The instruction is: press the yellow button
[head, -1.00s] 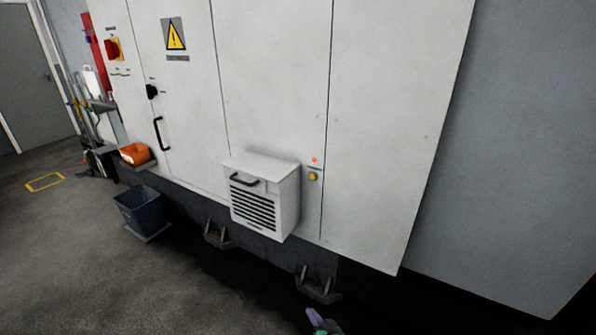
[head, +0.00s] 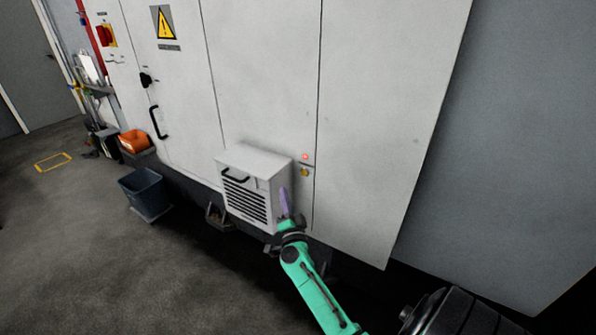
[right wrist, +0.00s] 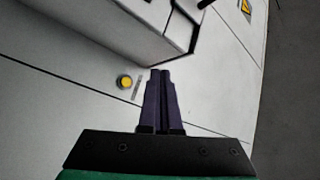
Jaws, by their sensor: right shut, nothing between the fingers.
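The yellow button (head: 304,172) is a small round knob on the pale cabinet (head: 380,120), just below a lit red lamp (head: 305,157). It also shows in the right wrist view (right wrist: 124,82), left of my fingertips. My right gripper (head: 284,192) has purple fingers, closed together and empty. In the head view its tips are below and left of the button, in front of the vent box. In the right wrist view the closed fingers (right wrist: 161,72) point up the picture and do not cover the button. My left gripper is not in view.
A white vent box (head: 253,165) with a black handle juts from the cabinet left of the button. A blue-grey bin (head: 143,190) and an orange container (head: 134,140) are further left. The cabinet face right of the button is flat and clear.

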